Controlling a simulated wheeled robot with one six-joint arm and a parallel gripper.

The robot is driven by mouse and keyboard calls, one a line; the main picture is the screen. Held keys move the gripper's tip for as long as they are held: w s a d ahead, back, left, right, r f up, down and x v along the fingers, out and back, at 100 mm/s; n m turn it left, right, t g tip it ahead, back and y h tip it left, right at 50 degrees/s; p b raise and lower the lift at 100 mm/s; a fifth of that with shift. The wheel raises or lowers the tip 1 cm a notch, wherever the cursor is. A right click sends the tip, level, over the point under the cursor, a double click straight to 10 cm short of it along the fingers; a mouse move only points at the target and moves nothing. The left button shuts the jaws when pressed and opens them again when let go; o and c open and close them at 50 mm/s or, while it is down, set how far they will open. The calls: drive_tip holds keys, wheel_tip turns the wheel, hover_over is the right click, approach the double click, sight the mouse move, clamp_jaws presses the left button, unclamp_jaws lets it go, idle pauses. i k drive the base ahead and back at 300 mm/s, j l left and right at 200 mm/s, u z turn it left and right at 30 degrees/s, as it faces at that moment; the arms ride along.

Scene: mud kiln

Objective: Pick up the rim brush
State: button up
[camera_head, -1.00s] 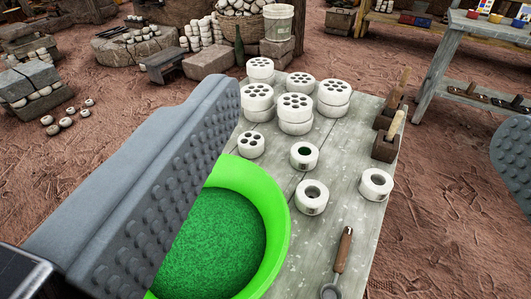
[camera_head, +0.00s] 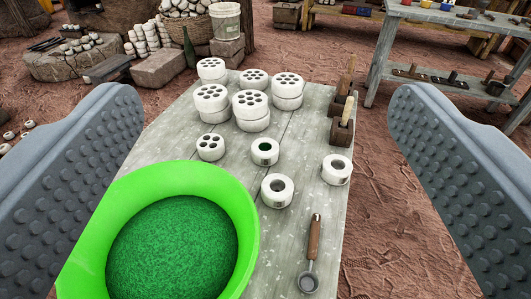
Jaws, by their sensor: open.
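My gripper (camera_head: 265,125) is open and empty, its two grey studded fingers standing wide apart at the left and right of the picture. Between them, farther off, is a grey wooden table. Two tools with light wooden handles, one at the back (camera_head: 348,74) and one in front (camera_head: 348,109), stand upright in dark wooden holders on the table's right edge. Their lower ends are hidden in the holders, so I cannot tell which is the rim brush. Both are apart from my fingers.
A large green bowl (camera_head: 245,215) of green grains fills the near left of the table (camera_head: 240,170). White pierced discs (camera_head: 252,107) stand stacked behind it. Small white ring pots (camera_head: 277,190) and a brown-handled ladle (camera_head: 314,240) lie toward the right. Bare ground (camera_head: 400,225) is on the right.

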sight(347, 111)
drive_tip(key=k+l, duration=0.1)
drive_tip(key=l, duration=0.55)
drive_tip(key=i+l, duration=0.1)
drive_tip(key=l, duration=0.25)
drive_tip(key=i+l, duration=0.1)
drive_tip(key=l, duration=0.25)
drive_tip(key=i+l, duration=0.1)
drive_tip(key=l, duration=0.25)
drive_tip(key=i+l, duration=0.3)
drive_tip(key=i, duration=0.2)
